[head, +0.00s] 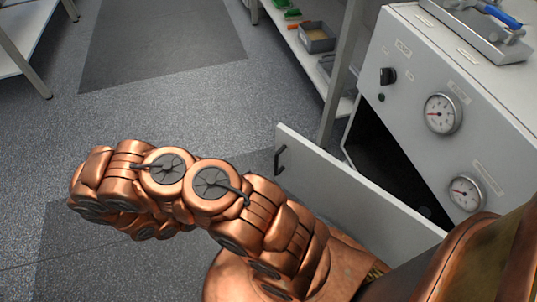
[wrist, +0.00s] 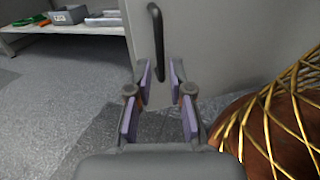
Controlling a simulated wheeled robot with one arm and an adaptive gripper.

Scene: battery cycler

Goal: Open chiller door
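The chiller (head: 415,95) is a light grey cabinet with two round gauges and a black knob, at the right of the head view. Its door (head: 345,190) stands swung out, with a dark opening (head: 385,160) behind it. The black door handle (head: 279,160) is near the door's free edge; it also shows in the wrist view (wrist: 157,32). In the wrist view my gripper (wrist: 161,72) is open and empty, its fingers spread just short of the handle's lower end. In the head view I cannot make out the gripper's fingers; my copper arm crosses in front of the door's lower part.
A metal shelf (head: 300,45) with a grey bin (head: 317,38) stands behind the door. A tray with a blue-handled tool (head: 500,14) lies on the chiller's top. A white table (head: 22,35) is at the upper left. The grey floor (head: 180,110) between is clear.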

